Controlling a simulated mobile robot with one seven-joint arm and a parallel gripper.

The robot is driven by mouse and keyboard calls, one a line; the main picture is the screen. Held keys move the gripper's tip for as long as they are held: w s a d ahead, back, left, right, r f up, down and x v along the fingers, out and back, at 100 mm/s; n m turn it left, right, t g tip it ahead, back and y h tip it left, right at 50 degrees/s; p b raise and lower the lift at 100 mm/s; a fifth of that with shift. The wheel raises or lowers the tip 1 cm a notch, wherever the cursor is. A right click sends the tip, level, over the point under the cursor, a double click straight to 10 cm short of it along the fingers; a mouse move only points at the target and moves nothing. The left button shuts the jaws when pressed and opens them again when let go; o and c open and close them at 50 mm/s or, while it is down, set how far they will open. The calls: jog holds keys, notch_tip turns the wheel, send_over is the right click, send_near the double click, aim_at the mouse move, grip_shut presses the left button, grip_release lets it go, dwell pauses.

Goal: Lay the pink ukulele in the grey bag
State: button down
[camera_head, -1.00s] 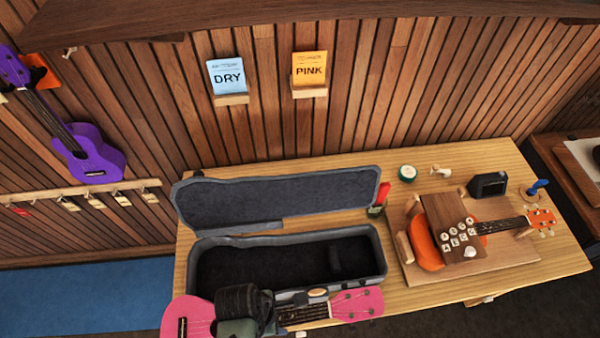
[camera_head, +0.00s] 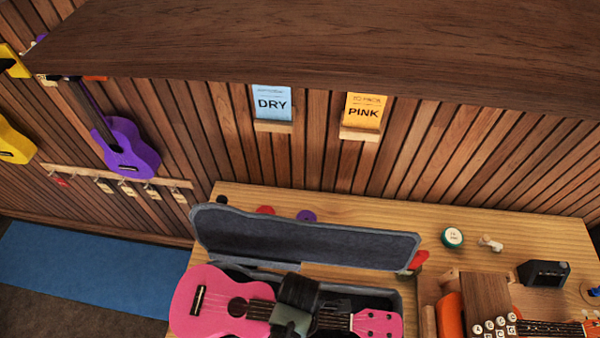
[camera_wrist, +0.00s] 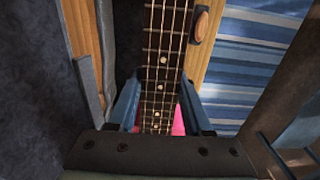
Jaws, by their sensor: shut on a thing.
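The pink ukulele (camera_head: 212,302) lies level in my grip, its body to the left and its headstock to the right. My gripper (camera_wrist: 160,112) is shut on its neck, with the blue fingers on either side of the fretboard (camera_wrist: 162,60) in the wrist view. In the head view my gripper (camera_head: 292,318) covers part of the neck. The grey bag (camera_head: 300,238) is an open case on the table, its lid raised at the back. The ukulele hides most of the case's lower half. I cannot tell how high the ukulele is above it.
An orange ukulele (camera_head: 449,316) lies at right under a brown block (camera_head: 486,296). A green-rimmed tin (camera_head: 452,238), a pale peg (camera_head: 490,243) and a black device (camera_head: 543,273) stand at the back right. A dark overhang (camera_head: 330,45) is above.

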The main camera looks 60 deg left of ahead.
jog(key=a+f+b, duration=0.1)
jog(key=w+f+b, duration=0.1)
jog(key=b, duration=0.1)
jog(key=w+a+f+b, duration=0.1)
jog(key=f+b, duration=0.1)
jog(key=shift+w+a, duration=0.2)
jog(key=shift+a, duration=0.15)
jog(key=shift+f+b, duration=0.2)
jog(key=shift+b, duration=0.15)
jog(key=shift+f+b, duration=1.95)
jog(key=shift+f, duration=0.85)
jog(key=shift+f+b, duration=1.65)
jog(key=shift+f, duration=0.6)
